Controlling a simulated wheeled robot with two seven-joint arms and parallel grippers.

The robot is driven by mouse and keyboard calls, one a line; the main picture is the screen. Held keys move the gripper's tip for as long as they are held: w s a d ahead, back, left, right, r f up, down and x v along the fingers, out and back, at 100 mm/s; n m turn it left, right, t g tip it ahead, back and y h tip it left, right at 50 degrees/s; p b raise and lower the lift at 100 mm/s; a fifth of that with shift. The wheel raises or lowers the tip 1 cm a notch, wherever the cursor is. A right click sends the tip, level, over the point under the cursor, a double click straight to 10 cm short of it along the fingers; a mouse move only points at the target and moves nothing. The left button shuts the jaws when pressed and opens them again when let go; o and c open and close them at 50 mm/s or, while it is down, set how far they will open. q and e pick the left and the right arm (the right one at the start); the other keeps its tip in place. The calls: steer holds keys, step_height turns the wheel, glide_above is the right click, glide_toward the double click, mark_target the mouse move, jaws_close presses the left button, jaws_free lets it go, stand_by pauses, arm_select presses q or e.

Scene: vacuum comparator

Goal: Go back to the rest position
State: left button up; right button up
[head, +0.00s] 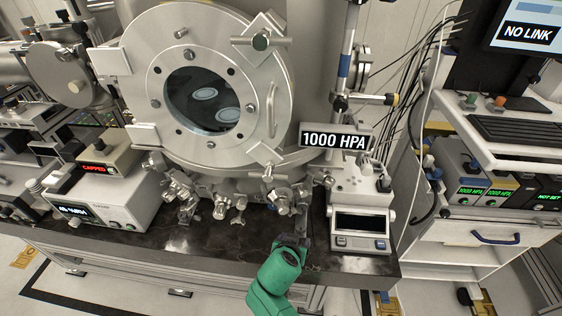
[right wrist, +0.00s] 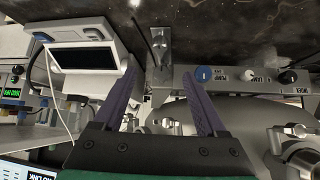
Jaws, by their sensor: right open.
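In the head view my green right arm (head: 275,283) reaches up from the bottom over the front edge of the dark bench. Its right gripper (head: 301,226) is in front of the valves below the round chamber door (head: 268,95), left of the white box with a dark display (head: 361,224). In the right wrist view the purple fingers of the right gripper (right wrist: 161,74) stand apart, with nothing held between them. A small metal fitting (right wrist: 161,45) lies beyond the fingertips; I cannot tell its exact gap from them. My left gripper is not in view.
Several metal valves (head: 222,205) stick out below the chamber. A sign reading 1000 HPA (head: 335,140) is at the door's right. A white instrument (head: 105,200) stands at left. A shelved cart (head: 478,240) is at right. Open floor shows in front of the bench.

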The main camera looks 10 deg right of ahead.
steer(key=s+d+r+n+g+y, duration=0.35)
steer(key=s+d+n+g, duration=0.2)
steer(key=s+d, duration=0.85)
steer(key=s+f+n+b, duration=0.1)
steer(key=s+f+b, duration=0.1)
steer(key=f, duration=1.3)
steer(key=s+f+n+b, duration=0.1)
steer(key=s+f+b, duration=0.15)
steer(key=f, duration=1.35)
steer(key=s+d+f+g+b, duration=0.1)
steer(key=s+d+f+b, duration=0.1)
steer(key=s+f, duration=1.2)
steer(key=shift+s+d+f+g+b, duration=0.3)
steer(key=shift+g+b, duration=0.05)
steer(key=shift+b, duration=0.3)
